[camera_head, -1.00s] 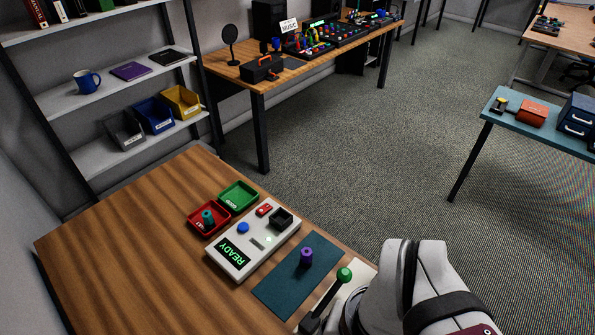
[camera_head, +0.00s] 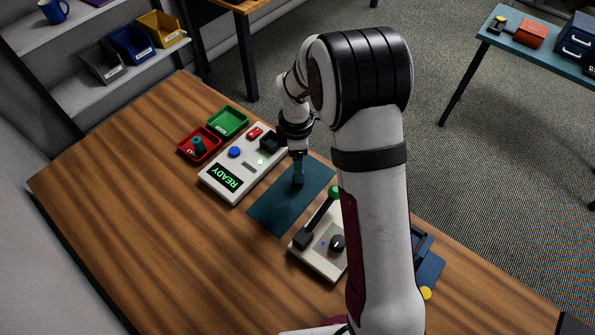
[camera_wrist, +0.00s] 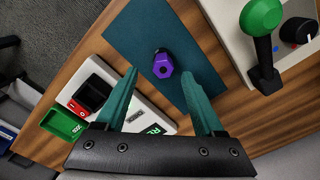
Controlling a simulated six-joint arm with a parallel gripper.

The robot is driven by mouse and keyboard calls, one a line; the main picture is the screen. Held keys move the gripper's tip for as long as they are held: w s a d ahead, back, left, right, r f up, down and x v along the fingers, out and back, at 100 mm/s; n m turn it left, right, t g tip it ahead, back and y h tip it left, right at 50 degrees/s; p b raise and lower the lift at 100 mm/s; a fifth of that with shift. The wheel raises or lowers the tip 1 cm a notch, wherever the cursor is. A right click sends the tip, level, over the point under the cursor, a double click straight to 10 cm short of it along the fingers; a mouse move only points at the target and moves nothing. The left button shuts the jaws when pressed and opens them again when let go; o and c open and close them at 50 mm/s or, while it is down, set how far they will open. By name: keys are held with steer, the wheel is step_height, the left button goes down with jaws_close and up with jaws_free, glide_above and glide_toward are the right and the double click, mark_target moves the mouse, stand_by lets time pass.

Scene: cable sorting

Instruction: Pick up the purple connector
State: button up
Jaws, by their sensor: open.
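The purple connector (camera_wrist: 163,64) stands on the dark teal mat (camera_wrist: 135,30) in the wrist view, its top facing the camera. It lies between and slightly beyond the tips of my two green fingers, apart from both. My gripper (camera_head: 298,182) is open and empty, pointing down over the mat (camera_head: 268,210) in the head view. The connector is mostly or wholly hidden behind it there.
The white READY device (camera_head: 220,180) lies left of the mat, with a red tray (camera_head: 186,152) holding a teal connector (camera_head: 199,146) and a green tray (camera_head: 240,118) beyond. A panel with a green-knobbed lever (camera_head: 334,192) stands close on the right. The wooden table's left side is clear.

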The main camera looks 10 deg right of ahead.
steer(key=f, duration=0.6)
steer(key=shift+s+d, duration=0.2)
steer(key=shift+s, duration=0.05)
steer(key=shift+r, duration=0.1)
jaws_close()
